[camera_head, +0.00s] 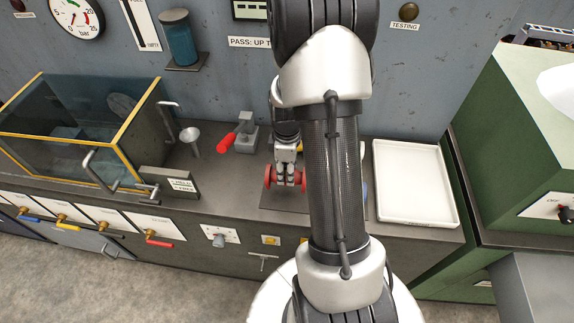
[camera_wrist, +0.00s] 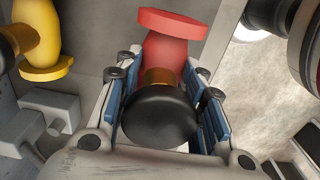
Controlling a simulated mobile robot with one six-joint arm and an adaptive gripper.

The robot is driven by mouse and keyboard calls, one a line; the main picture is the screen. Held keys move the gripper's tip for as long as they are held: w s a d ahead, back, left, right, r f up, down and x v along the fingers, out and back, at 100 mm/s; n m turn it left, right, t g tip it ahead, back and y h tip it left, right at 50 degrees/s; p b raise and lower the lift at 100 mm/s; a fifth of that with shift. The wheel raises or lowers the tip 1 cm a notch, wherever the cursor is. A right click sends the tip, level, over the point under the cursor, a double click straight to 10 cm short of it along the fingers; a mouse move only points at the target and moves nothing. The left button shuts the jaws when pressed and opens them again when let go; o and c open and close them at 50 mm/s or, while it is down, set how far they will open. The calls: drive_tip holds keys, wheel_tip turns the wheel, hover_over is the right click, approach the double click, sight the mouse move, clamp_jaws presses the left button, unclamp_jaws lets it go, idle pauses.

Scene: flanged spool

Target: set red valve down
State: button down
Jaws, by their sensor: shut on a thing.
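The red valve (camera_wrist: 178,30) has a red flanged body, a brass neck and a black round knob. My gripper (camera_wrist: 165,105) is shut on it, with the blue-padded fingers on either side of the neck and knob. In the head view, the valve's red flanges (camera_head: 269,176) show on both sides of my gripper (camera_head: 286,181), low over a dark plate (camera_head: 283,200) on the bench. I cannot tell whether the valve touches the plate. My arm hides part of the bench to the right.
A yellow valve (camera_wrist: 42,40) is left of the red one in the wrist view. A glass tank (camera_head: 70,125) is farther left. An empty white tray (camera_head: 415,185) lies right.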

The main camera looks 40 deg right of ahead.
drive_tip(key=shift+f+b, duration=0.5)
drive_tip(key=shift+f, duration=1.55)
drive_tip(key=shift+f, duration=0.15)
drive_tip(key=c, duration=1.1)
unclamp_jaws()
drive_tip(key=shift+o, duration=0.2)
wheel_tip(320, 180, up, 12)
drive_tip(key=p, duration=0.3)
drive_tip(key=s+a+r+m+t, duration=0.2)
drive_tip(key=s+a+r+m, duration=0.1)
drive_tip(key=a+r, duration=0.55)
drive_tip(key=s+a+r+m+t, duration=0.15)
drive_tip(key=s+a+r, duration=0.25)
drive_tip(key=a+r, duration=0.5)
drive_tip(key=s+a+r+m+t, duration=0.1)
drive_tip(key=s+a+r+m, duration=0.2)
drive_tip(key=s, duration=0.4)
drive_tip(key=shift+a+r+m, duration=0.15)
drive_tip(key=shift+a+m, duration=0.2)
drive_tip(key=shift+a, duration=0.35)
